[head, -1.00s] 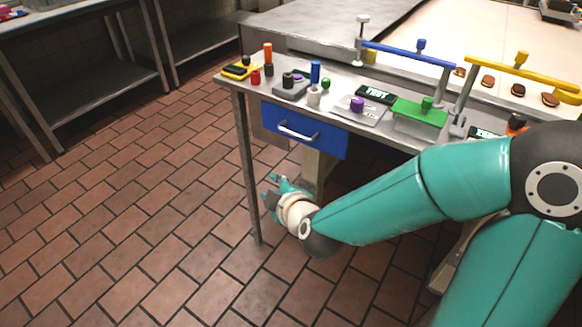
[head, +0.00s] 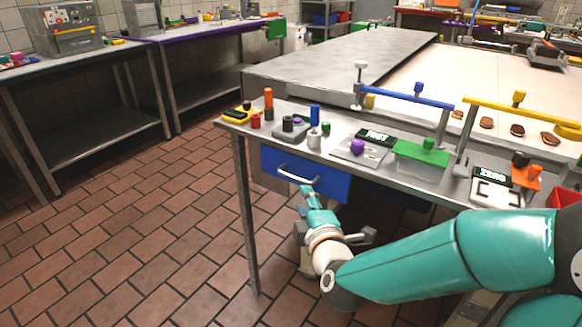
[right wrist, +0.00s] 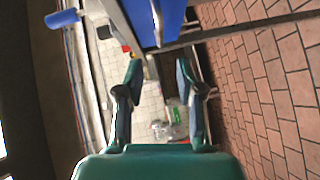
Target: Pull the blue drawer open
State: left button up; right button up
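The blue drawer (head: 333,187) sits under the left part of the steel table, its front level with the table's edge, and looks closed. Its pale bar handle (head: 296,177) runs across the front. My right gripper (head: 306,190) is just below and in front of the handle. In the right wrist view my right gripper (right wrist: 158,70) has its two fingers apart with nothing between them. The handle (right wrist: 157,22) and blue drawer (right wrist: 172,18) lie ahead, beyond the fingertips; I see no contact there. My left gripper is not in view.
The steel table (head: 236,125) carries knobs, buttons, a green block (head: 422,153) and small displays above the drawer. A table leg (head: 246,220) stands left of my right gripper. The brick floor in front and left is clear.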

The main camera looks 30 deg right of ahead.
aim_at(294, 176)
jog(key=p+x, duration=0.2)
jog(key=x, duration=0.9)
jog(key=shift+w+d+p, duration=0.15)
jog(key=shift+w+p, duration=0.2)
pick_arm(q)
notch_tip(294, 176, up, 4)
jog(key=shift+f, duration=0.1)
pick_arm(e)
jog(key=shift+f, duration=0.1)
grip_shut()
